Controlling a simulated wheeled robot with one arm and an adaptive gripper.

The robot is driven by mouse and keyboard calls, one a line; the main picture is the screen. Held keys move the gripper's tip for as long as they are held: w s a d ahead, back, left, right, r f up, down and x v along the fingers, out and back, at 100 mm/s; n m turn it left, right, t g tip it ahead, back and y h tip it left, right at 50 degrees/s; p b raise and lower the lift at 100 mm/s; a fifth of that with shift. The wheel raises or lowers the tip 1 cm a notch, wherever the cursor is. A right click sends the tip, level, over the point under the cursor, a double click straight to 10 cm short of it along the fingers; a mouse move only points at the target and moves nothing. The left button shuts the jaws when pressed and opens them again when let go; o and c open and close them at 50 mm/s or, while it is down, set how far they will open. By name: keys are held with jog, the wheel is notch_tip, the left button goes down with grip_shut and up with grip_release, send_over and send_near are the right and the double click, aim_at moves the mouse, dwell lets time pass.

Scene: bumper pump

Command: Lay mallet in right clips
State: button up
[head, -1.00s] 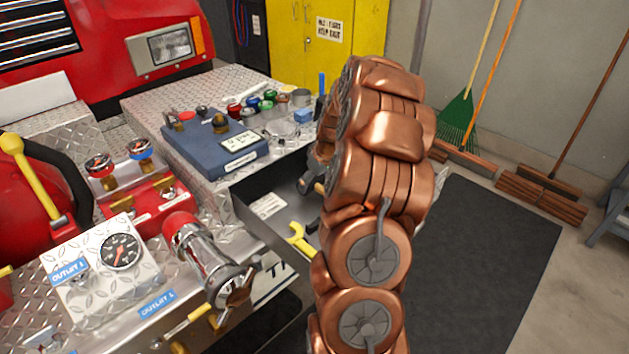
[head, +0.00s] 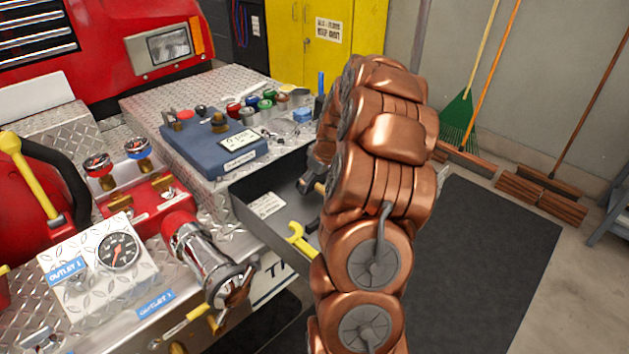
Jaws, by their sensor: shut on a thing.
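My gripper (head: 307,186) shows only in part, as a dark shape at the left edge of my copper arm, over the open grey drawer (head: 245,213). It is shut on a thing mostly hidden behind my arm. A short tan piece (head: 320,188) beside the fingers looks like part of the mallet's handle. The mallet's head is not visible. A yellow curved tool (head: 298,238) lies at the drawer's near side, left of my arm. I cannot make out the right clips; my arm covers that part of the drawer.
A blue box (head: 215,145) and several coloured caps (head: 252,104) stand on the diamond-plate deck behind the drawer. A chrome outlet with a red collar (head: 200,255) juts out at the front left. A dark mat (head: 490,250) covers clear floor to the right.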

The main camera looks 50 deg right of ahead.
jog(key=shift+f+b, duration=0.55)
jog(key=shift+f, duration=0.05)
dwell(0.3)
jog(key=o, duration=1.6)
jog(key=shift+c, duration=0.2)
jog(key=shift+r, duration=5)
